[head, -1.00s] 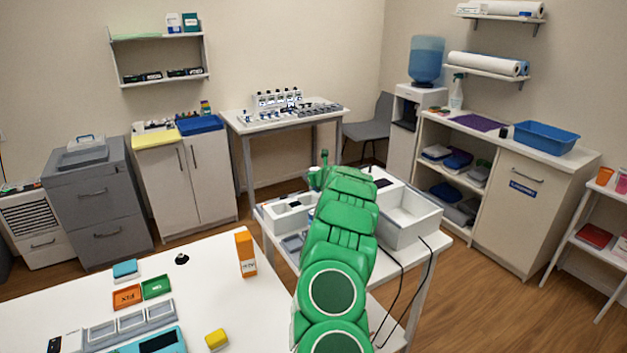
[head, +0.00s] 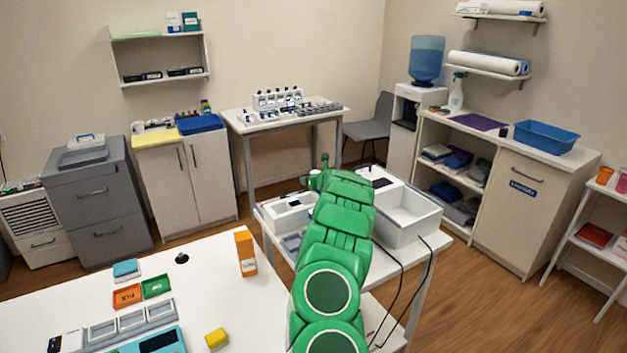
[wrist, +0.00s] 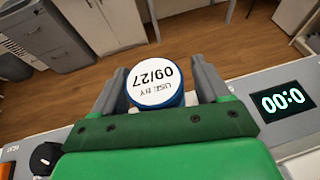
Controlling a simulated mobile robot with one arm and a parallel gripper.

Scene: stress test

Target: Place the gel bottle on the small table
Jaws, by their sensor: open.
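In the wrist view, a round white label reading "USE BY 09/27" on a blue-edged end (wrist: 155,88) sits between the fingers of my gripper (wrist: 162,76). It is likely the gel bottle seen end-on; the rest of it is hidden. The fingers stand apart on either side of it, and I cannot tell whether they touch it. In the head view, my green arm reaches over a white table with trays (head: 447,233), and its far end hides the bottle. A small table (head: 243,128) with instruments stands at the back wall.
A white worktop (head: 215,285) lies in front, with an orange box (head: 246,253) and a yellow block (head: 216,339). An open white bin (head: 408,222) is right of my arm. Two black cables hang there.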

